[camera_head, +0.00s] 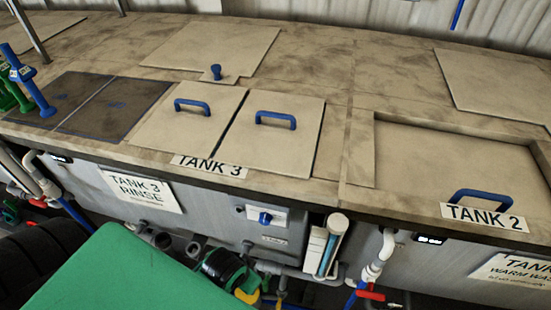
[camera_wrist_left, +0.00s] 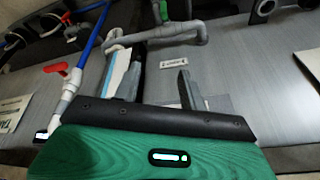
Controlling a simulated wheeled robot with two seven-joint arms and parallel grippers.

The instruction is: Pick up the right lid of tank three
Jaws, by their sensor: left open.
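The right lid of tank three (camera_head: 268,155) is a beige square plate lying flat on the tank top in the head view. A blue bar handle (camera_head: 276,118) stands near its far side. The matching left lid (camera_head: 170,132) lies beside it across a narrow dark gap, with its own blue handle (camera_head: 192,104). The "TANK 3" label (camera_head: 209,166) is on the front edge below them. My left gripper (camera_wrist_left: 158,80) is open and empty in the wrist view, facing the grey tank front and pipes. Its fingers do not show in the head view. My right gripper is not in view.
Tank two's lid (camera_head: 450,165) with a blue handle lies at the right. A small blue knob (camera_head: 216,72) stands behind the tank three lids. A dark panel (camera_head: 95,107) lies to their left. Pipes and a red valve handle (camera_head: 370,295) line the front below.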

